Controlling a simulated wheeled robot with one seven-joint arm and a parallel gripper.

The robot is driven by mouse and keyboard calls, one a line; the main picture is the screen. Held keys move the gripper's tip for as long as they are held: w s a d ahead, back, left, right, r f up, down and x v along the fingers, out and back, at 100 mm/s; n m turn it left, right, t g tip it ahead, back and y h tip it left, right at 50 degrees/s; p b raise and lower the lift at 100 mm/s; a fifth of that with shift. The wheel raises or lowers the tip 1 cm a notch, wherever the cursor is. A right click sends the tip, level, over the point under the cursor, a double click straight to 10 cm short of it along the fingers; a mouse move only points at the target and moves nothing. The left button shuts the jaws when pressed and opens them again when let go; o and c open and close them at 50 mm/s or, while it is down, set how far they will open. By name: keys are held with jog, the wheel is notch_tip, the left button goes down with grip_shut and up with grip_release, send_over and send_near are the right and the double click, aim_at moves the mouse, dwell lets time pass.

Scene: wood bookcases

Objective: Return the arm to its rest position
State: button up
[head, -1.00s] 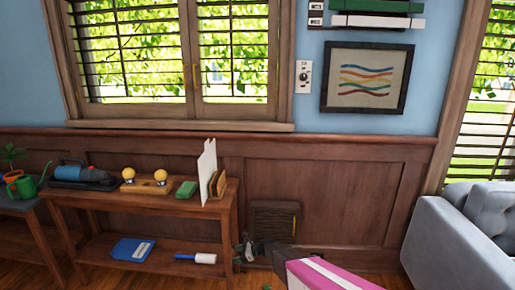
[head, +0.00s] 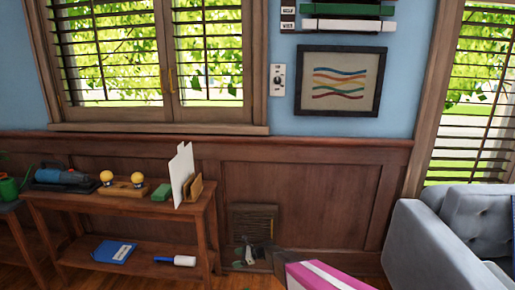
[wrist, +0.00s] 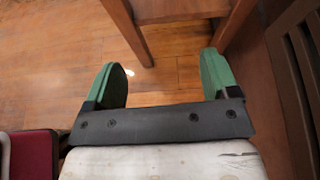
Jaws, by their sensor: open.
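My gripper (wrist: 163,65) shows in the wrist view with its two green fingers spread wide apart. Nothing is between them; wooden floor shows beyond the fingertips. In the head view my gripper (head: 248,258) is small and dark at the bottom, in front of the wall vent and right of the wooden console table (head: 135,198). It appears apart from the table.
The table bears a blue device (head: 62,176), yellow knobs on a wooden base (head: 122,188), a green block (head: 161,192) and a white panel (head: 181,175). A grey sofa (head: 425,250) stands at right.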

jog(key=s+d+r+n+h, duration=0.6)
jog(key=s+d+r+n, duration=0.3)
jog(key=s+d+r, duration=0.2)
jog(key=s+d+r+n+g+h, duration=0.1)
jog(key=s+d+r+n+h, duration=0.5)
jog(key=s+d+r, duration=0.6)
jog(key=d+r+n, duration=0.2)
jog(key=d+r, duration=0.1)
jog(key=d, duration=0.2)
jog(key=shift+d+n+h, duration=0.2)
jog(key=shift+n+h, duration=0.2)
